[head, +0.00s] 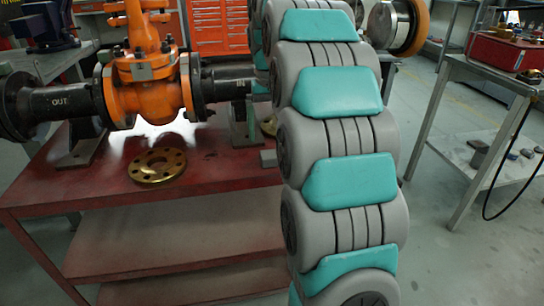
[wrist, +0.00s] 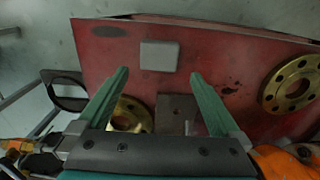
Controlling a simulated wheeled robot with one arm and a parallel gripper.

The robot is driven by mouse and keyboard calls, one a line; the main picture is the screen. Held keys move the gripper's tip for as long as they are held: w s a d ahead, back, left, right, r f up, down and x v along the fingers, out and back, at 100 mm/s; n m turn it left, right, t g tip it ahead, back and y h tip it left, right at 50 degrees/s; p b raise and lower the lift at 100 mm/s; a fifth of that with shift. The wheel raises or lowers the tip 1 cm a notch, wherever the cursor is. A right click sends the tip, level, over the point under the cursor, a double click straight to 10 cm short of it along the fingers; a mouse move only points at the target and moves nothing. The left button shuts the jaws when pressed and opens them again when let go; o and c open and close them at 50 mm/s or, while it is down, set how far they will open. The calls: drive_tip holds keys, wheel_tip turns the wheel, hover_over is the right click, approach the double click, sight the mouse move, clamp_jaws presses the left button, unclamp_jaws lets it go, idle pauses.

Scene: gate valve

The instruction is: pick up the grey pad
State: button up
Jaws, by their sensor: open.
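The grey pad (wrist: 159,56) is a flat, light grey square lying on the red tabletop (wrist: 205,60) in the wrist view. In the head view a small grey piece (head: 268,158), which looks like the same pad, shows at the table's front part, partly hidden behind my arm. My gripper (wrist: 159,74) has two green fingers spread wide with nothing between them. In the wrist view the pad appears just beyond the fingertips, between their lines. The height gap is hard to judge.
An orange gate valve (head: 145,85) with black pipes stands on the red table. One brass flange (head: 157,165) lies at the table's front; another (wrist: 130,115) is near my left finger in the wrist view. A dark base plate (wrist: 177,112) lies between the fingers' lower parts.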

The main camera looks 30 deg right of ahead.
sight(271, 152)
drive_tip(key=shift+d+f+p, duration=0.1)
drive_tip(key=shift+f+p, duration=0.2)
drive_tip(key=shift+f, duration=2.55)
drive_tip(key=c, duration=1.3)
drive_tip(key=shift+r, duration=0.1)
drive_tip(key=shift+r, duration=1.6)
drive_tip(key=s+a+r+b, duration=0.1)
drive_tip(key=s+a+b, duration=0.1)
drive_tip(key=s+a, duration=0.7)
drive_tip(key=s, duration=0.4)
drive_tip(key=shift+r, duration=0.35)
drive_tip(key=shift+s, duration=0.1)
drive_tip(key=o, duration=0.8)
drive_tip(key=c, duration=0.6)
drive_tip(key=shift+c, duration=0.2)
